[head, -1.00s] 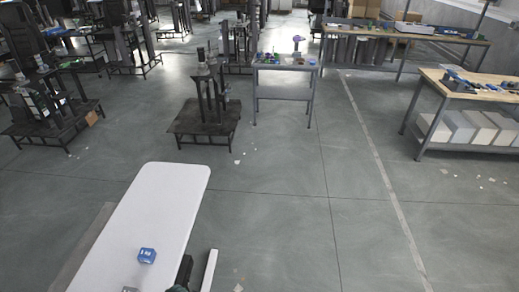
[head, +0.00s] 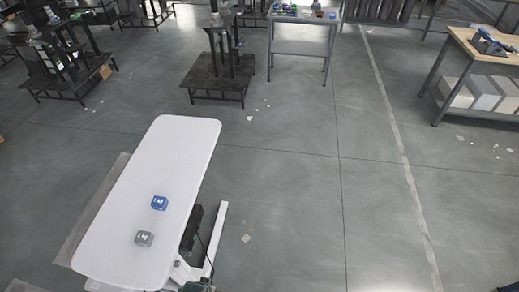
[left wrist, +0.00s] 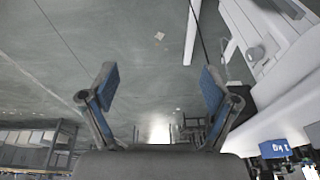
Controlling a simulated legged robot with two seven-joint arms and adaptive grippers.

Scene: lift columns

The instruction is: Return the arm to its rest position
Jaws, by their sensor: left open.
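My left gripper (left wrist: 158,88) shows in the left wrist view, with its two blue-padded fingers spread wide and nothing between them. A blue 1 kg weight (head: 159,203) and a grey weight (head: 144,238) sit on the white table (head: 178,150) in the head view. The blue weight also shows at the lower right of the left wrist view (left wrist: 275,148), off to the side of the fingers. Neither gripper can be made out in the head view; only small dark parts show at its bottom corners. My right gripper is not seen.
A white bar (head: 216,240) and table mechanism stand at the table's right side. Open grey floor lies to the right. Further back are a dark stand (head: 218,80), a small grey bench (head: 302,48) and a wooden-topped workbench (head: 485,48) with white boxes under it.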

